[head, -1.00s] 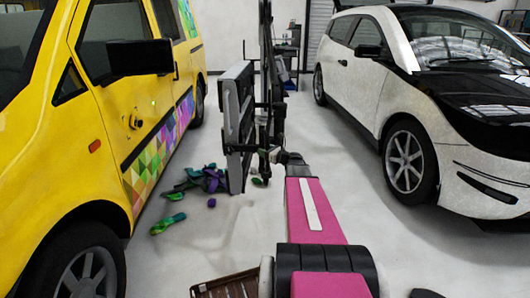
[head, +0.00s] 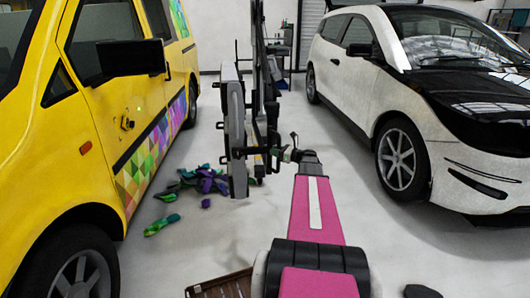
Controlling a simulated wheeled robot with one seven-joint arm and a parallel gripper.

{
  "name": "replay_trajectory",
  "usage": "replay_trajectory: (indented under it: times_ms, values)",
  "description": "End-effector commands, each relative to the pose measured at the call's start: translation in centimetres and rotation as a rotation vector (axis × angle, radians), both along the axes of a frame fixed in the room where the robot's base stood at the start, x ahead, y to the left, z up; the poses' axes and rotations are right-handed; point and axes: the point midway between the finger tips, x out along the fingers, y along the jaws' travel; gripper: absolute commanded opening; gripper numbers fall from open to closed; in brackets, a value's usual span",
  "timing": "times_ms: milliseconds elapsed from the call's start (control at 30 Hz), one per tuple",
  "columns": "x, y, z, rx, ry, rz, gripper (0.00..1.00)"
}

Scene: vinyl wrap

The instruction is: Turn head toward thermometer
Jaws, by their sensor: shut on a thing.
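A tall dark stand (head: 259,45) stands mid-floor between the two vehicles. It carries a flat grey lamp-like head (head: 237,130), upright and seen nearly edge-on. My pink arm reaches forward to it, and my gripper (head: 286,154) is shut on a dark handle-like part at the head's right side. The fingertips are small and partly lost against dark parts. A small round device (head: 127,123) on the yellow van's door, near a green light spot, may be the thermometer; I cannot tell for sure.
The yellow van (head: 90,148) with a colourful wrap stands at left. A white and black car (head: 400,100) stands at right. Crumpled green and purple wrap scraps (head: 205,180) lie left of the stand. A brown crate (head: 222,285) is at the bottom.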

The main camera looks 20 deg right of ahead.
Motion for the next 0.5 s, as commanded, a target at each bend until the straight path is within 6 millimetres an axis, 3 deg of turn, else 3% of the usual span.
replay_trajectory:
  times_ms: [33,300,500]
  values:
    - [0.0,-1.6,0.0,0.000,0.000,0.009,0.00]
    - [-1.7,-7.8,0.0,-0.001,0.001,0.029,0.00]
    - [-2.4,-11.1,0.0,-0.001,0.001,0.031,0.00]
